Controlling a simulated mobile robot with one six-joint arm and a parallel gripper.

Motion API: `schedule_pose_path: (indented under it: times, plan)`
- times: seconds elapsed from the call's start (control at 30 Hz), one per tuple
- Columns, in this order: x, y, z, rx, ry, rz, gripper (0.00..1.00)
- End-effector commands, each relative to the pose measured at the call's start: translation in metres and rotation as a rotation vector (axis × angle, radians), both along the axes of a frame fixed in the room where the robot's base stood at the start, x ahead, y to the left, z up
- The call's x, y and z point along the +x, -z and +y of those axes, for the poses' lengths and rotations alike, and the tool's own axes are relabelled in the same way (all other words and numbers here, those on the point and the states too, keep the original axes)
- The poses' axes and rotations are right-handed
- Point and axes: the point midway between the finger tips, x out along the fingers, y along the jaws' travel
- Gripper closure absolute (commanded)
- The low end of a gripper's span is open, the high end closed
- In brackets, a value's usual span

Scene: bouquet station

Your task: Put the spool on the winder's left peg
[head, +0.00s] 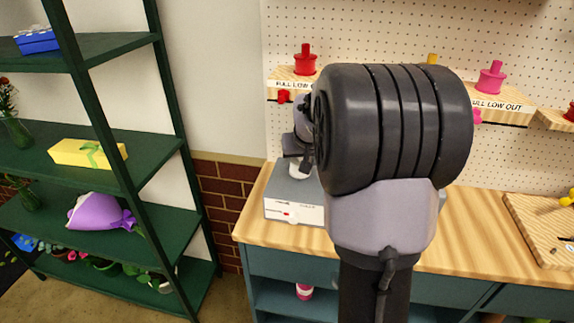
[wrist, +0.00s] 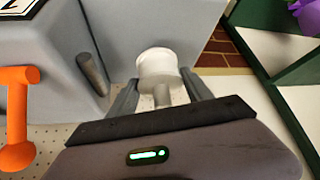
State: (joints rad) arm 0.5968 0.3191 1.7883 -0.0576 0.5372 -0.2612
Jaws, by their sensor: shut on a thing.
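The white spool (wrist: 158,63) is between the fingers of my gripper (wrist: 160,92) in the wrist view, its wide end away from me and a narrow stem toward the palm. In the head view, the spool (head: 299,172) shows as a small white patch below my gripper (head: 296,160), over a grey box with a white front (head: 294,211), which looks like the winder. The wrist view shows grey body surfaces (wrist: 40,55), a grey peg (wrist: 92,74) left of the spool and an orange handle (wrist: 16,130). I cannot tell whether the spool touches anything. My arm hides part of the box's right side.
The wooden counter (head: 470,235) carries the box and a wooden board (head: 545,225) at right. Pegboard shelves behind hold a red spool-like piece (head: 305,60) and a pink one (head: 490,78). A green rack (head: 150,165) stands at left, with a purple bouquet (head: 97,212).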

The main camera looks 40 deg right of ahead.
Motion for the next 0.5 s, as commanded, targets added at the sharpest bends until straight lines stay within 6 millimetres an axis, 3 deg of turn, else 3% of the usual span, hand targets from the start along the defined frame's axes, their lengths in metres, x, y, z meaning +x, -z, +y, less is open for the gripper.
schedule_pose_path:
  times: [0.1, 0.47, 0.5]
  plan:
    - [-0.001, 0.028, 0.001, 0.001, 0.001, 0.001, 0.84]
    - [-0.001, 0.031, 0.001, 0.0, 0.0, 0.0, 0.84]
    - [-0.001, 0.03, 0.001, 0.0, 0.0, 0.0, 0.36]
